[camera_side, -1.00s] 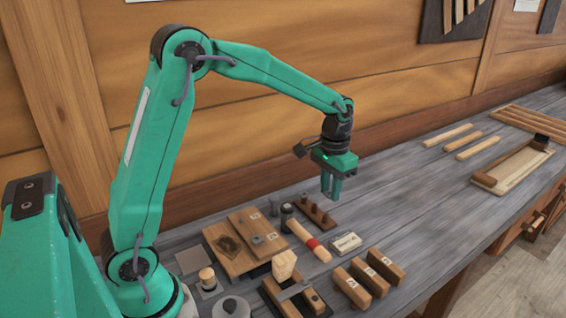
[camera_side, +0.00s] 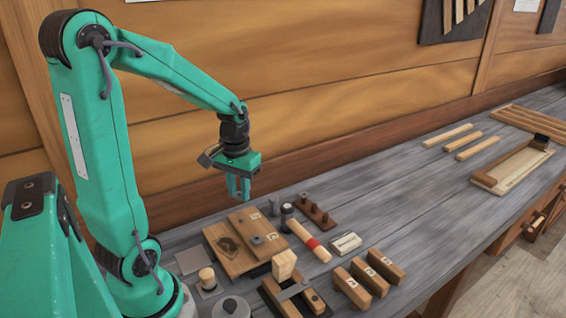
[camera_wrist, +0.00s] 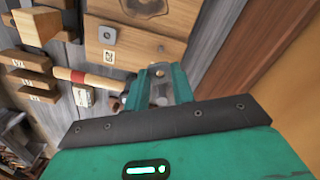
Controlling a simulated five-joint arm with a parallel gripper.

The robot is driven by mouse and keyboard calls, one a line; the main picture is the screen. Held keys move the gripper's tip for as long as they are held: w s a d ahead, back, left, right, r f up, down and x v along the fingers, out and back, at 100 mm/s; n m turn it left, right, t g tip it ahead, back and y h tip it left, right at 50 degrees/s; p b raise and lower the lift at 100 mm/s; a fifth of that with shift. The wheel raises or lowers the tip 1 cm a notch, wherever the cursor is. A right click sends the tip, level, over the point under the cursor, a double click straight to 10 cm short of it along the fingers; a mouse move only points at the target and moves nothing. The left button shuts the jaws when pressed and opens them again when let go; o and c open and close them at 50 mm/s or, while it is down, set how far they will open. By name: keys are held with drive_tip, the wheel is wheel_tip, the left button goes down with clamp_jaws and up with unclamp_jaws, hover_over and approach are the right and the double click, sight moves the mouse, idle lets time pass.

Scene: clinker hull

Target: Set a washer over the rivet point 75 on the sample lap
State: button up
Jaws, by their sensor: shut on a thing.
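The sample lap (camera_side: 228,250) is two overlapping wooden boards with small labels, lying on the bench. A small grey metal piece (camera_side: 257,240) sits on its upper board; it also shows in the wrist view (camera_wrist: 161,48). The label numbers are too small to read surely. My gripper (camera_side: 238,197) is shut and hangs well above the bench, over the far edge of the lap. In the wrist view my gripper (camera_wrist: 159,84) holds a small grey washer (camera_wrist: 159,99) between its fingertips. The fingers partly hide it, and it is apart from the lap.
A dark rack with brown pegs (camera_side: 316,212) and small dark cylinders stand right of the lap. A red-banded wooden handle (camera_side: 308,241), a pale block (camera_side: 345,243) and several labelled blocks (camera_side: 378,267) lie nearer.

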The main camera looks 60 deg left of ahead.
sight(240, 219)
drive_tip(key=shift+s, duration=0.2)
drive_tip(key=shift+f, duration=0.25)
drive_tip(key=shift+f, duration=2.7)
drive_tip(key=shift+f, duration=0.8)
drive_tip(key=o, duration=1)
drive_tip(key=shift+o, duration=0.2)
drive_tip(key=shift+r, duration=0.1)
wheel_tip(240, 219, up, 8)
